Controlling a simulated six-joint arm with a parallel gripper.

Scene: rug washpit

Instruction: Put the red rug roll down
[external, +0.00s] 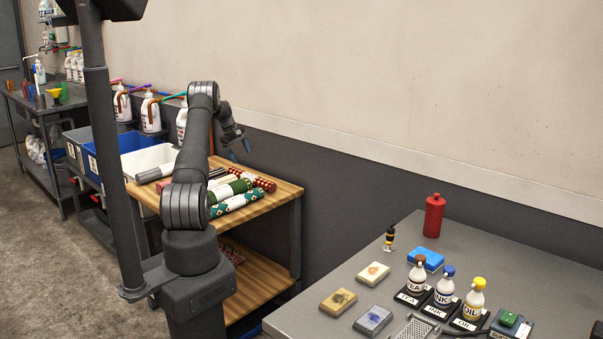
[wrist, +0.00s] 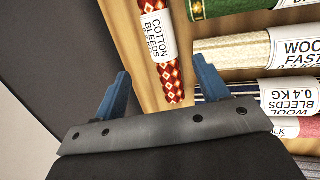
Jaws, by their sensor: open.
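The red rug roll (wrist: 171,84), with a cream diamond pattern and a white label reading "COTTON BLEEDS", lies on the wooden table top. In the wrist view its near end is between my fingertips, and its far end is cut off by the top edge. My gripper (wrist: 163,72) is open, with two blue fingers apart and nothing held. In the external view my gripper (external: 239,151) is above the back of the wooden table (external: 285,192). A red patterned roll (external: 262,183) shows near the table's right side there.
Beside the red roll lie a green roll (wrist: 230,8), a cream roll (wrist: 230,52) and other labelled rolls. White and blue bins (external: 112,146) stand left of the table. A grey bench (external: 310,318) with bottles and blocks is at front right.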

